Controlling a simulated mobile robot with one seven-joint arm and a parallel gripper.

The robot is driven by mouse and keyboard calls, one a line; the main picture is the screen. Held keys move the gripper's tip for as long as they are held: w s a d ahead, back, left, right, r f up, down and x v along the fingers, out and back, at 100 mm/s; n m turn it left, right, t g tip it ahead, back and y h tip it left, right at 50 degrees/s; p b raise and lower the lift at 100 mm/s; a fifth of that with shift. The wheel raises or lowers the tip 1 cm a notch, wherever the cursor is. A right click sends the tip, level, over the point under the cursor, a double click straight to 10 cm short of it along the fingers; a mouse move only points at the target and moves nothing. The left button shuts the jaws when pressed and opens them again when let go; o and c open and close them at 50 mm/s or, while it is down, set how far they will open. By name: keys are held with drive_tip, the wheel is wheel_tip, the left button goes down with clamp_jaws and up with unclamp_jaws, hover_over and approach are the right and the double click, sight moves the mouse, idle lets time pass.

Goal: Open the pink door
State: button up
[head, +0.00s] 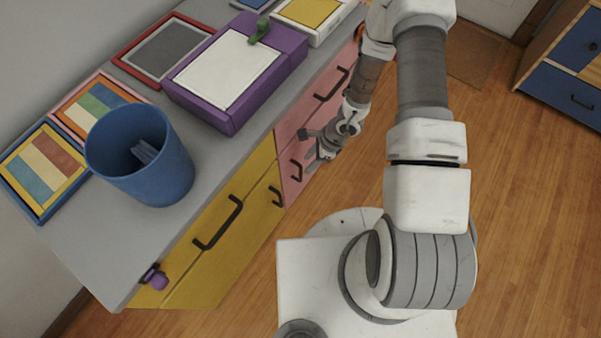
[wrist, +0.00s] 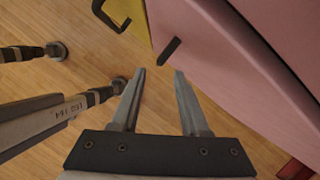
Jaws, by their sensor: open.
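The pink door (head: 288,160) is in the front of the grey-topped cabinet in the head view, with a dark bar handle (head: 296,171). It looks closed. My gripper (head: 312,160) is low in front of the pink section, close to this handle. In the wrist view my gripper (wrist: 160,72) is open, with nothing between its fingers. The dark handle (wrist: 168,51) shows just beyond the fingertips, roughly in line with the gap, on the pink front (wrist: 198,50). I cannot tell the exact distance between fingertips and handle.
A yellow drawer (head: 240,205) and yellow door (head: 240,250) adjoin the pink section. Another pink drawer handle (head: 331,86) is above. The counter holds a blue cup (head: 145,170), purple box (head: 205,110) and framed pictures. Wooden floor (head: 520,200) is clear at right; a blue-fronted cabinet (head: 565,90) stands beyond.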

drive_tip(key=b, duration=0.2)
hover_over(301, 180)
drive_tip(key=f, duration=0.6)
drive_tip(key=shift+w+f, duration=0.35)
clamp_jaws()
idle(0.7)
